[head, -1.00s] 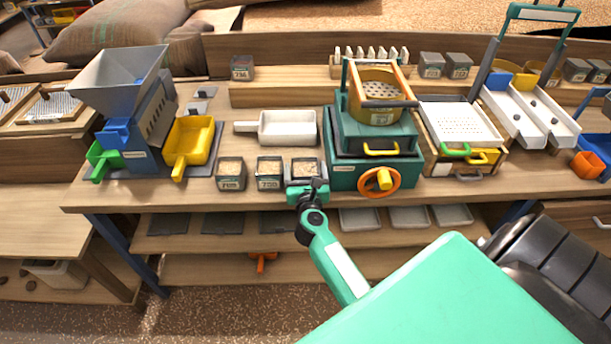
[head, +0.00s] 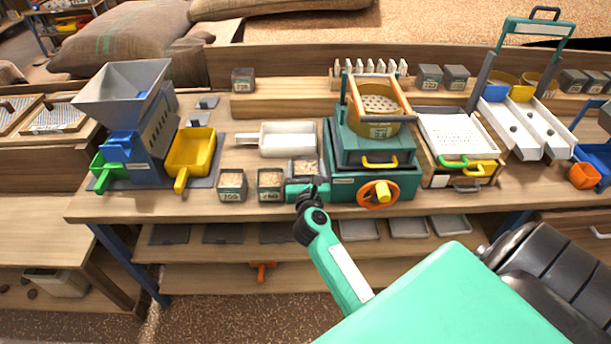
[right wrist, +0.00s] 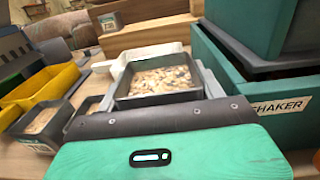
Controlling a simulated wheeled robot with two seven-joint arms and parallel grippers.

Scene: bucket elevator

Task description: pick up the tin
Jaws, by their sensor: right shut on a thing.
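The tin (head: 305,168) is an open, dark grey square tin full of pale, mixed grain or chips. In the right wrist view the tin (right wrist: 160,82) sits between the two fingers. My right gripper (head: 307,184) is shut on it from the near side. In the head view the tin stands a little higher than its neighbours, seemingly just off the bench. Its front and label are hidden behind the gripper. My left gripper is not in view.
Two similar labelled tins (head: 232,184) (head: 270,183) stand to the left. A white scoop (head: 288,139) lies behind. The green shaker box (head: 345,185) with its orange wheel (head: 378,195) is close on the right. A yellow scoop tray (head: 190,152) is further left.

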